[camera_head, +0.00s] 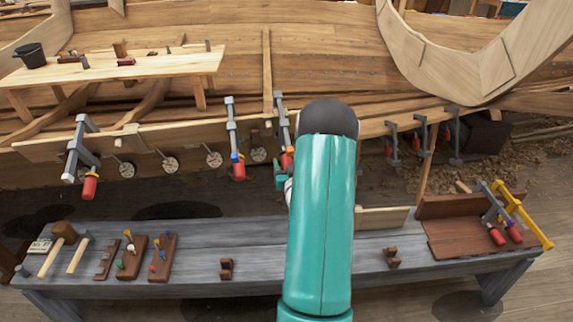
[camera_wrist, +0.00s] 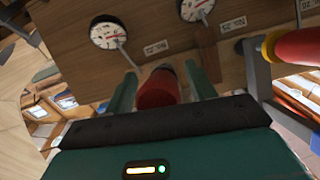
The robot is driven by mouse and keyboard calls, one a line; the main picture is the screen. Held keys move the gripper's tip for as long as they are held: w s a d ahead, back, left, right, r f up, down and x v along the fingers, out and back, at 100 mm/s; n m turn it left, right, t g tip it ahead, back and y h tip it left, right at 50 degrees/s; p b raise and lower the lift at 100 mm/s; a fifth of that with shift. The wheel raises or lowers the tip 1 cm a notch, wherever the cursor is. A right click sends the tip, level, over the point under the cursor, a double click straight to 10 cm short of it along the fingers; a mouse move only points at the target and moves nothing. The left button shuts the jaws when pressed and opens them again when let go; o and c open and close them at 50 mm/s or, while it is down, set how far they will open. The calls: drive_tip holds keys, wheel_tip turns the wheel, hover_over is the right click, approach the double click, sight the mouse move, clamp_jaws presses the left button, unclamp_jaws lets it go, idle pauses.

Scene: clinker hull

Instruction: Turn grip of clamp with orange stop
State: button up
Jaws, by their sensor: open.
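A clamp (camera_head: 282,118) hangs on the hull plank just left of my arm, its lower end partly hidden. An orange-red part (camera_head: 287,158) shows low on it; I cannot tell stop from grip there. My gripper (camera_head: 281,178) is mostly hidden behind my arm in the head view. In the wrist view, my open gripper (camera_wrist: 161,90) has its two teal fingers on either side of a red grip (camera_wrist: 158,90). I cannot tell whether they touch it. The stop on this clamp is hidden in the wrist view.
A clamp with a blue part (camera_head: 233,130) hangs to the left in the head view. Dials (camera_wrist: 106,32) line the plank. A grey bench (camera_head: 200,245) stands in front.

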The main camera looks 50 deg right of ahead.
drive_tip(key=c, duration=1)
drive_tip(key=shift+m+y, duration=0.3)
drive_tip(key=shift+m+t+y, duration=0.6)
drive_tip(key=shift+m+t, duration=0.3)
drive_tip(key=shift+m, duration=0.1)
drive_tip(key=shift+w+a+r+m+t+y, duration=0.1)
drive_tip(key=shift+m+t+y, duration=0.3)
drive_tip(key=shift+m, duration=0.3)
drive_tip(key=shift+a+m+t+y, duration=0.1)
drive_tip(key=shift+m+t+y, duration=0.25)
drive_tip(key=shift+m, duration=0.35)
drive_tip(key=shift+t, duration=0.25)
drive_tip(key=o, duration=1)
